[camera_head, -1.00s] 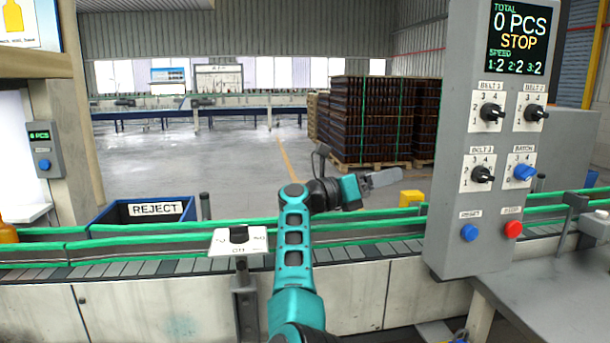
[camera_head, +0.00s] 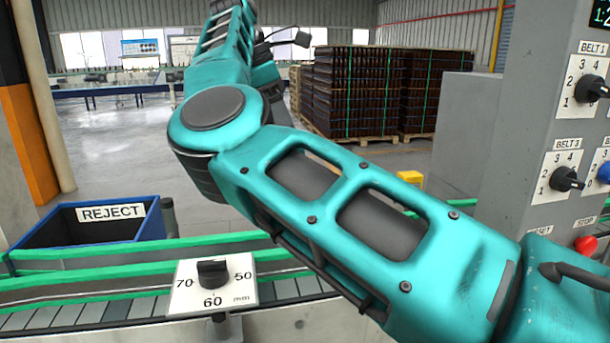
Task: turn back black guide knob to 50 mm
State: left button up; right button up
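A black guide knob (camera_head: 213,273) sits on a white scale plate (camera_head: 184,298) at the front edge of the conveyor, lower left. The plate reads 70 at left, 60 at the bottom and 50 mm at right. The knob seems to stand near 60, but its exact pointer is too small to tell. No gripper touches it. One of my teal arms crosses the picture from the lower right and bends upward behind the knob. Its gripper is beyond the top edge or hidden. My other gripper does not show either.
Green guide rails (camera_head: 90,281) run along the conveyor. A blue REJECT bin (camera_head: 142,229) stands behind it at left. A grey control panel (camera_head: 508,180) with black knobs is at right. Stacked bottle pallets (camera_head: 352,95) are far back. My arm covers the middle of the conveyor.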

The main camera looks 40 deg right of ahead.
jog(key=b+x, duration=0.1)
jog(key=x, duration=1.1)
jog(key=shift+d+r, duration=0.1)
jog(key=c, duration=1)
